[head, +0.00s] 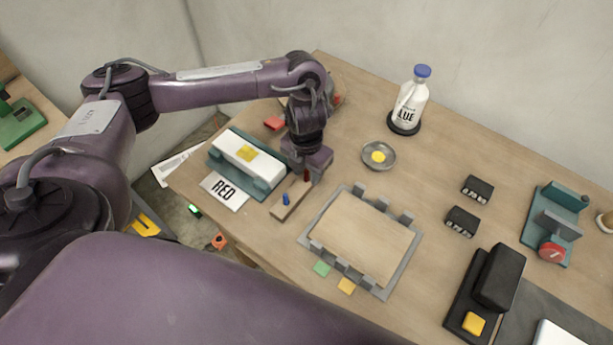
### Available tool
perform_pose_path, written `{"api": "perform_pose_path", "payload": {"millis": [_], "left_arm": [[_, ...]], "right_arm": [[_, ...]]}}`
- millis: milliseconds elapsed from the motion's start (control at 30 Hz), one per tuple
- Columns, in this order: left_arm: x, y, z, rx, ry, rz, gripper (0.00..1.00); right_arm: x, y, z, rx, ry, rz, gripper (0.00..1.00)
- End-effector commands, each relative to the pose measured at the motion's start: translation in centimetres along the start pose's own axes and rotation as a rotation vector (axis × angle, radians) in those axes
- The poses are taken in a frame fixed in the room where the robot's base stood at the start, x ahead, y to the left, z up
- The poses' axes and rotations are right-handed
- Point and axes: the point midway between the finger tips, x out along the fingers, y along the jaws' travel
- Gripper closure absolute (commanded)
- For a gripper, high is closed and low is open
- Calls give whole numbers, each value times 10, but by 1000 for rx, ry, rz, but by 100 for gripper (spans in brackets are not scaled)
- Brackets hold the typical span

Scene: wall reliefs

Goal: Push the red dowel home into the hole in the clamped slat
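A narrow wooden slat (292,205) lies on the table left of centre. A short blue dowel (286,199) stands up from its near part. The red dowel (306,176) shows as a small dark red piece at the far end of the slat, below my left gripper. My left gripper (308,173) points down there, with its fingers close around or beside the red dowel. I cannot tell whether they grip it, and the hole and the dowel's depth are hidden. My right gripper is not in view.
A grey clip frame holding a board (365,238) is close on the right. A glue bottle (411,101) and a round dish (379,168) stand behind. Bare tabletop lies around the dish.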

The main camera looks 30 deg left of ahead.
Motion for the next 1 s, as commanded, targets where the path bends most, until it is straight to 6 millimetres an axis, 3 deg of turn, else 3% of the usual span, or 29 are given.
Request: {"api": "perform_pose_path", "payload": {"millis": [233, 533, 1000], "left_arm": [[1, 0, 0, 1, -2, 0, 64], [1, 0, 0, 0, -1, 0, 100], [-3, 0, 1, 0, -2, 1, 100]], "right_arm": [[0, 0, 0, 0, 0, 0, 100], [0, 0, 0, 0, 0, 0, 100], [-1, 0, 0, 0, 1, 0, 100]]}}
